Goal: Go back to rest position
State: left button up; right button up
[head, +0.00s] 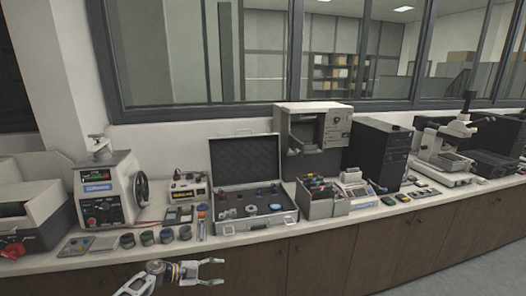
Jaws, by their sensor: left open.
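My left gripper (212,272) is in the lower left of the head view, in front of the cabinet doors and below the counter's front edge. Its fingers point right and are open, with nothing between them. It touches nothing that I can see. My right gripper is not in view. The mounting press (106,190), a pale box with a green display and a handwheel on its right side, stands on the counter at the left, above and behind my left gripper.
The long counter (262,238) carries an open case (252,176) with small parts, several small jars, a bin of tools (321,197), a black tower (379,153) and a microscope (447,140). Floor (470,275) is clear at lower right. Windows are behind.

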pick_arm(q)
jog(key=s+a+f+n+t+y, duration=0.25)
jog(key=f+n, duration=0.25)
jog(key=f, duration=0.4)
jog(key=s+a+f+n+t+y, duration=0.2)
jog(key=s+f+n+t, duration=0.15)
jog(key=f, duration=0.65)
jog(key=s+a+f+n+g+y, duration=0.1)
jog(key=s+a+f+n+y, duration=0.15)
jog(key=s+f, duration=0.5)
jog(key=s+a+f+n+g+y, duration=0.1)
jog(key=s+a+f+n+y, duration=0.2)
jog(key=s+f, duration=0.45)
jog(key=s+f+n+g+y, duration=0.1)
jog(key=s+f, duration=0.4)
jog(key=s, duration=0.8)
jog(key=s+d+f+n+g, duration=0.1)
jog(key=s+f+n+g, duration=0.2)
jog(key=s, duration=1)
jog(key=s+d+f+n+g+y, duration=0.1)
jog(key=s+f+g, duration=0.3)
jog(key=s, duration=0.9)
notch_tip(320, 180, down, 4)
jog(key=shift+s+r+n+g+y, duration=0.25)
jog(key=shift+s+n+g+y, duration=0.05)
jog(key=shift+n, duration=0.1)
